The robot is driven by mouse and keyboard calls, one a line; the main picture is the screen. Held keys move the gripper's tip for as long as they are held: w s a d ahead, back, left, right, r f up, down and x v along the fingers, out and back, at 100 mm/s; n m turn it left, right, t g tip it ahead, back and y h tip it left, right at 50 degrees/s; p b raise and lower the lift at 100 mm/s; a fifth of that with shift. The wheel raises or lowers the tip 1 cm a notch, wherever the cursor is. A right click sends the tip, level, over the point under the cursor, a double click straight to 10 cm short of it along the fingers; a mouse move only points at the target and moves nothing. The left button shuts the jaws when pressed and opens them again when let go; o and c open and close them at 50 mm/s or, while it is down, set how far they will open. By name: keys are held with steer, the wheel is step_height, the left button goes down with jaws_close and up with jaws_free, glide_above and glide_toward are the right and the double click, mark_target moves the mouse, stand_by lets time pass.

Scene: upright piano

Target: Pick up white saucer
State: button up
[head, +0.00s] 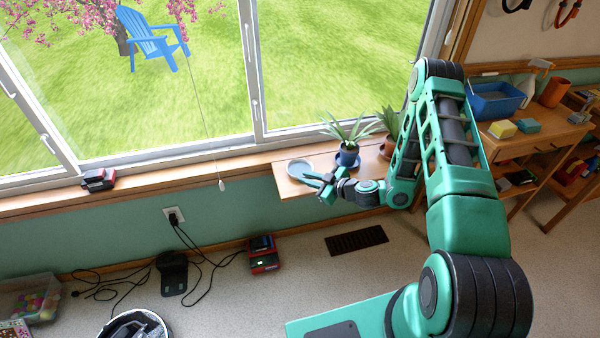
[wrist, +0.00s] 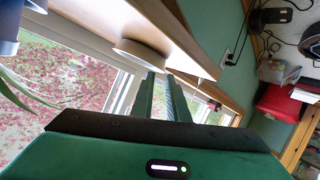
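The white saucer (head: 299,167) lies on the left end of a wooden shelf below the window in the head view. In the wrist view the saucer (wrist: 140,53) shows nearly edge-on, just beyond my fingertips. My gripper (head: 309,179) is at the saucer's near right side. Its two fingers stand apart with a narrow gap between them, also seen in the wrist view (wrist: 163,74). The gripper looks empty. I cannot tell whether a fingertip touches the saucer's rim.
A potted plant in a blue pot (head: 348,155) stands on the shelf (head: 290,187) right of the saucer, close to my gripper. A second plant (head: 389,140) stands farther right, partly behind my arm. A pull cord (head: 221,184) hangs to the left. The window is behind.

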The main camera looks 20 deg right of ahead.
mark_target(294, 174)
steer(key=shift+x, duration=3.25)
steer(key=shift+s+a+r, duration=0.1)
steer(key=shift+a, duration=0.1)
steer(key=shift+c, duration=0.6)
jaws_close()
steer(key=shift+r, duration=0.15)
